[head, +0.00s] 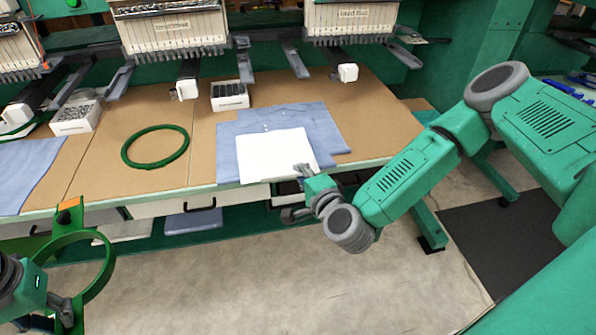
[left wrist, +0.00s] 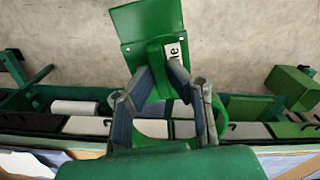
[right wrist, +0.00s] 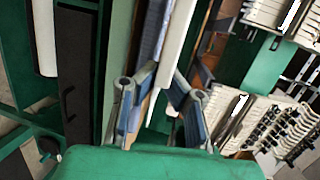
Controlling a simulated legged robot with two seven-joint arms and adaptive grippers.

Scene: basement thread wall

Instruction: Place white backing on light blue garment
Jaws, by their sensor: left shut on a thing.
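The white backing (head: 277,155) lies on the light blue garment (head: 312,122) on the table. Blue cloth shows behind it and on both sides. My right gripper (head: 303,171) is at the backing's front right corner. In the right wrist view, the backing (right wrist: 174,42) runs between the fingertips (right wrist: 164,72), seen nearly edge-on; whether they pinch it is unclear. My left gripper (head: 62,310) is at the lower left, in front of the table, shut on a green hoop frame (head: 110,262). That frame also shows in the left wrist view (left wrist: 150,30).
A green ring (head: 126,155) lies left of the garment on the table (head: 95,175). A white box of dark items (head: 230,103) stands behind the garment. Another blue cloth (head: 25,172) is at the left. Embroidery heads (head: 170,28) overhang the back. Drawers sit under the front edge.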

